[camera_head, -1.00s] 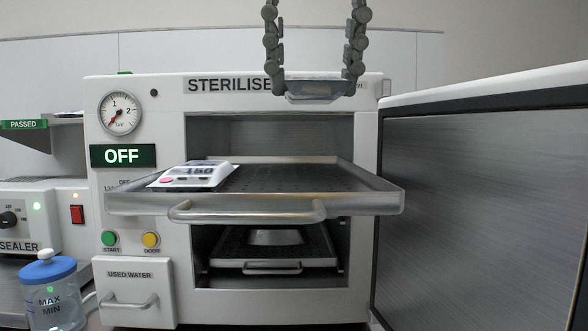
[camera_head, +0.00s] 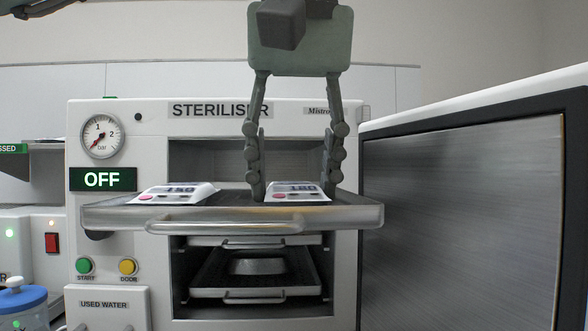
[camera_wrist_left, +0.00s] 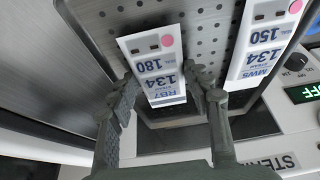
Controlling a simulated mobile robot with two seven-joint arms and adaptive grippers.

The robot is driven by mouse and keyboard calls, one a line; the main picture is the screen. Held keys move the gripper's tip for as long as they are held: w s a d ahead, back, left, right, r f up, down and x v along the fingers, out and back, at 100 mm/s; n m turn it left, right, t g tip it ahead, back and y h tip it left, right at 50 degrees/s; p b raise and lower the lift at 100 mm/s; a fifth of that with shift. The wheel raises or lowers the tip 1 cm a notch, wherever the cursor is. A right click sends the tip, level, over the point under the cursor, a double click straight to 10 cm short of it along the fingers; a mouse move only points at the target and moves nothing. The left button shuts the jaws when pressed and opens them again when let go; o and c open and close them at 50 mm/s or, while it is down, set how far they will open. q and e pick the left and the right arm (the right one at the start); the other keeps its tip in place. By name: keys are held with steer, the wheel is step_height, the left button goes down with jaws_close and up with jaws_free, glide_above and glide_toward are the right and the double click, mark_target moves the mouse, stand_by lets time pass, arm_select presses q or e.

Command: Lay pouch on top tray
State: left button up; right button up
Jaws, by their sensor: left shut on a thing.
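A white pouch with dark printing and a pink dot (camera_head: 298,192) is between the fingers of my left gripper (camera_head: 292,192). The wrist view shows the same pouch, marked 134 and 180 (camera_wrist_left: 155,66), flat between the fingertips (camera_wrist_left: 160,84). My left gripper is shut on it from both sides, pointing down. The pouch is at the right half of the pulled-out top tray (camera_head: 235,215), level or nearly level with its surface. I cannot tell whether it touches the tray. My right gripper is not in view.
Another similar pouch (camera_head: 175,193) lies on the tray's left half, with a gap between them. The steriliser door (camera_head: 460,200) stands open at the right. Lower trays (camera_head: 255,293) sit inside the chamber. The steriliser's display reads OFF (camera_head: 103,179).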

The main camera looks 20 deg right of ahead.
arm_select(q)
steer(key=o, duration=1)
steer(key=shift+r, duration=0.1)
steer(key=shift+r, duration=0.35)
steer(key=p+v, duration=0.3)
steer(key=v, duration=0.8)
steer(key=shift+r, duration=0.2)
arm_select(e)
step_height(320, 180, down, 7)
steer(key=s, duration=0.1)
arm_select(q)
steer(key=shift+s, duration=0.15)
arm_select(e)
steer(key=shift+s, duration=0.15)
